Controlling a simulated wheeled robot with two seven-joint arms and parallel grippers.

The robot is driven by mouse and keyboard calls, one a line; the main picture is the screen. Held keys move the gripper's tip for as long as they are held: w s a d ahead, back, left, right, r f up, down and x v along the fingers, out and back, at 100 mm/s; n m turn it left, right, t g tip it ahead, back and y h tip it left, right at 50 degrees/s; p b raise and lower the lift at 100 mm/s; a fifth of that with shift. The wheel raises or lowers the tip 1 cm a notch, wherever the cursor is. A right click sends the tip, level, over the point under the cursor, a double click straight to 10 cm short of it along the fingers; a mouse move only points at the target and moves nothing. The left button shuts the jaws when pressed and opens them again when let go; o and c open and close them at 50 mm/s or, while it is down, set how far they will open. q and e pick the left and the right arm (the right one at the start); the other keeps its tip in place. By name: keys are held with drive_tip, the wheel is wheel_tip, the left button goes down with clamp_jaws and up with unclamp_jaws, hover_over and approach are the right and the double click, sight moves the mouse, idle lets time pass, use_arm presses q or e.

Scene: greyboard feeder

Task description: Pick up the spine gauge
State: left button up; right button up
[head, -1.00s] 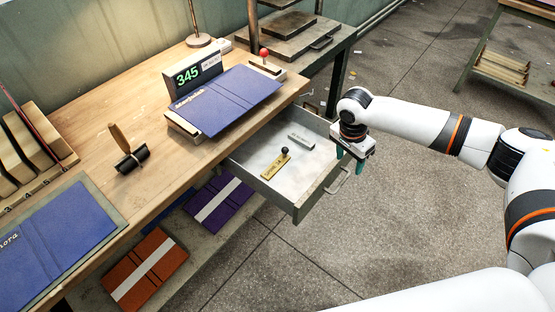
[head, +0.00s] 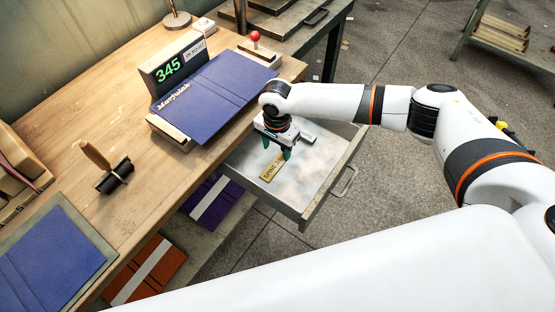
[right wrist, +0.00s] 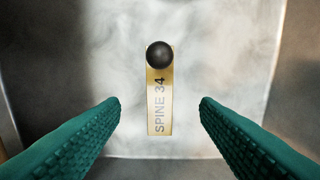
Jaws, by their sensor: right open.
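The spine gauge (head: 271,172) is a flat brass strip lying in the open drawer (head: 309,192). In the right wrist view the gauge (right wrist: 159,110) reads "SPINE 34" and has a round black knob at its far end. My right gripper (head: 278,154) is over the drawer, above the gauge, and hides its knob in the head view. In the right wrist view its two green fingers (right wrist: 160,108) are wide apart, one on each side of the gauge, with nothing between them touching it. My left gripper is not in view.
The drawer's walls surround the gauge. The workbench (head: 140,185) beside it holds a blue cover (head: 215,95), a number display (head: 178,66) and a roller (head: 112,172).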

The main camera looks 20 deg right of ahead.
sight(278, 162)
drive_tip(key=shift+w+f, duration=0.1)
drive_tip(key=shift+f, duration=0.65)
drive_tip(key=f, duration=0.4)
drive_tip(key=shift+d+f, duration=0.2)
drive_tip(key=shift+w+f, duration=0.1)
drive_tip(key=shift+f, duration=0.1)
drive_tip(key=c, duration=0.4)
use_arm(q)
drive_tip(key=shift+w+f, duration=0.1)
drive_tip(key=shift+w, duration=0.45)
use_arm(e)
clamp_jaws()
